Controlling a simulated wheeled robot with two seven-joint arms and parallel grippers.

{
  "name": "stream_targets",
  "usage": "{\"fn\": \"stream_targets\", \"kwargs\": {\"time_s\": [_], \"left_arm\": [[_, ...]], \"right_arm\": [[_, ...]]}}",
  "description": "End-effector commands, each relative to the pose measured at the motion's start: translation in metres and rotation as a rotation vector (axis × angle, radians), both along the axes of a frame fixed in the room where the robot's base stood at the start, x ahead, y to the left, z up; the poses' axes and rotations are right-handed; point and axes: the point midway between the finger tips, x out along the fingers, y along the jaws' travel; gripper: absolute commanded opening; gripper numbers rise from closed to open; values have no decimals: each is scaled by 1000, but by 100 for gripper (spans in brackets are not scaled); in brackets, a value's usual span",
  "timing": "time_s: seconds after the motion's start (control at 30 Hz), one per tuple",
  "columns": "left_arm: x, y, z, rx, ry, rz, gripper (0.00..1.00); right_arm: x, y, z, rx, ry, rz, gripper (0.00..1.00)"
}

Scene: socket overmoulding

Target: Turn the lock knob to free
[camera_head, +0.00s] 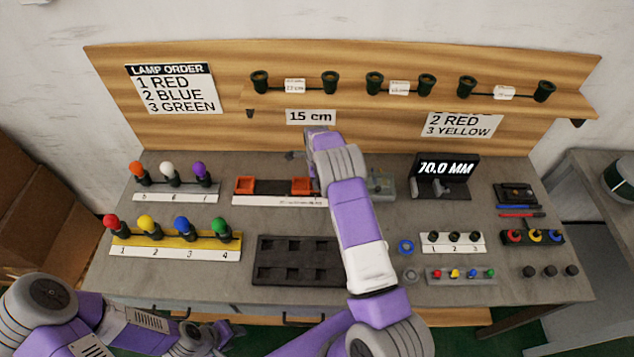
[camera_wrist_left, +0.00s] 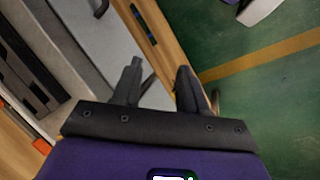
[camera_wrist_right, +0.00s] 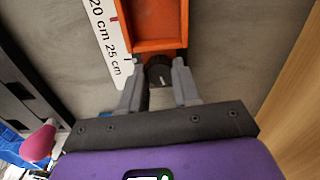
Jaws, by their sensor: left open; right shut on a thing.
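The lock knob (camera_wrist_right: 158,72) is a small dark ribbed knob at the end of an orange carriage (camera_wrist_right: 155,25) in the right wrist view. My right gripper (camera_wrist_right: 158,82) is shut on it, one finger on each side. In the head view the carriage (camera_head: 301,186) sits at the right part of a dark rail (camera_head: 270,187); my right arm hides the knob and fingertips there. A white centimetre scale (camera_wrist_right: 105,40) runs beside the carriage. My left gripper (camera_wrist_left: 160,72) is open and empty, low in front of the bench edge.
A second orange block (camera_head: 244,186) stands at the rail's left end. Coloured lamps on a yellow strip (camera_head: 175,243) and a black tray (camera_head: 268,272) lie in front. A display (camera_head: 446,170) reads 70.0 MM. A sign (camera_head: 310,117) reads 15 cm.

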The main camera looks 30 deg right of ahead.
Motion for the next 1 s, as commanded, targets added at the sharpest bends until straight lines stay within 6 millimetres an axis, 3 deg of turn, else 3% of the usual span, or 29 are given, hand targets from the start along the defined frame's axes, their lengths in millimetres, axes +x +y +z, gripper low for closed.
{"fn": "stream_targets", "kwargs": {"time_s": [0.5, 1.0], "left_arm": [[0, 0, -17, 0, 0, 0, 43], [0, 0, -18, 0, 0, 0, 43]], "right_arm": [[0, 0, 0, 0, -1, 276, 1], [0, 0, 0, 0, 0, 307, 1]]}}
